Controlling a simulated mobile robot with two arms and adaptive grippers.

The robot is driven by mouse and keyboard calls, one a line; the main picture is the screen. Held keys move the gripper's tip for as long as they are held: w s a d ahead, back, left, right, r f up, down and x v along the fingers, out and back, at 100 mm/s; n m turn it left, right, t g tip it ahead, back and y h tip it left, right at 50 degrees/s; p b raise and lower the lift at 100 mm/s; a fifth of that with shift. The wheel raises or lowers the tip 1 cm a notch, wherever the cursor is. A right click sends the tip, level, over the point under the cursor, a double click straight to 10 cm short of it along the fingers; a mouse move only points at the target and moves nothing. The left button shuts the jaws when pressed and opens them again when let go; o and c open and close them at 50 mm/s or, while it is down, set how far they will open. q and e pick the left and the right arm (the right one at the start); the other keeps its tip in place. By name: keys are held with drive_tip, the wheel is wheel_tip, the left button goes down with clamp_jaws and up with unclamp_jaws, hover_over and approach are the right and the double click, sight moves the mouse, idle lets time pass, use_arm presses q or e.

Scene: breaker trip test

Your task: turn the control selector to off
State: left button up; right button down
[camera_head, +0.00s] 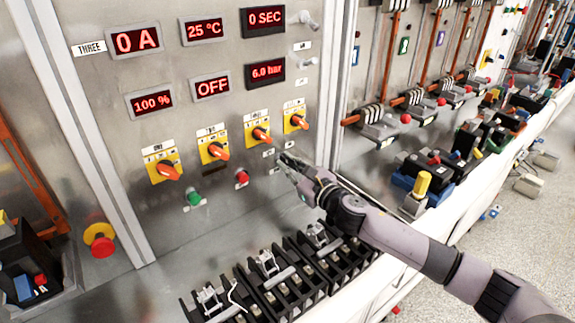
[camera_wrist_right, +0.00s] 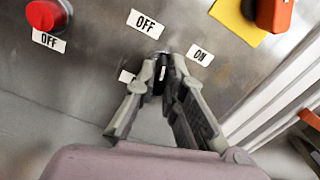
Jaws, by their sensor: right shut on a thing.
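The control selector is a small dark knob (camera_wrist_right: 159,76) on the metal panel, seen in the right wrist view below and between an OFF label (camera_wrist_right: 145,23) and an ON label (camera_wrist_right: 200,55). My right gripper (camera_wrist_right: 163,68) has its fingertips closed around it, and they hide most of it, so I cannot tell which way it points. In the head view my right gripper (camera_head: 284,160) reaches the panel from the right, by the small white labels. My left gripper is in neither view.
Several orange rotary switches on yellow plates (camera_head: 214,144) sit above left of my gripper. A red button (camera_head: 242,177) and a green button (camera_head: 194,197) are to its left. Red displays (camera_head: 137,39) fill the upper panel. Black breaker fixtures (camera_head: 268,280) stand on the ledge below.

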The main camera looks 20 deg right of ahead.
drive_tip(key=shift+n+p, duration=0.3)
drive_tip(key=shift+n, duration=0.7)
drive_tip(key=shift+r+n, duration=0.1)
drive_tip(key=shift+n, duration=0.3)
drive_tip(key=shift+n+p, duration=0.35)
drive_tip(key=shift+n, duration=0.25)
